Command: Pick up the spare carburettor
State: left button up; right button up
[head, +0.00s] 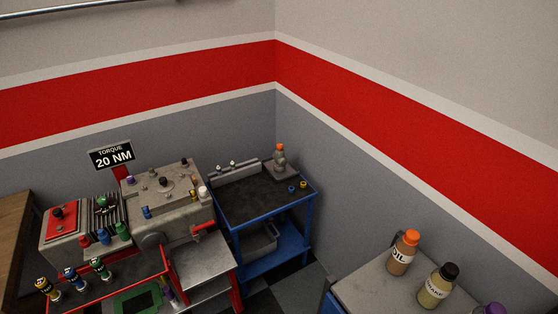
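A small grey part with an orange top (280,158) stands upright at the back right of a blue cart's (230,202) dark top, in the corner of the room. It looks like the spare carburettor, but it is too small to tell for sure. Neither of my grippers is in the head view.
A red-framed bench (205,265) left of the cart carries grey engine parts (160,192) and several coloured fittings. A "TORQUE 20 NM" sign (111,156) stands behind. An oil bottle (402,254) and a second bottle (437,287) stand on a grey top at right. Checkered floor (295,290) lies between.

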aim_at(280, 162)
jog(key=k, duration=0.5)
jog(key=u, duration=0.85)
jog(key=i, duration=1.05)
jog(key=u, duration=0.15)
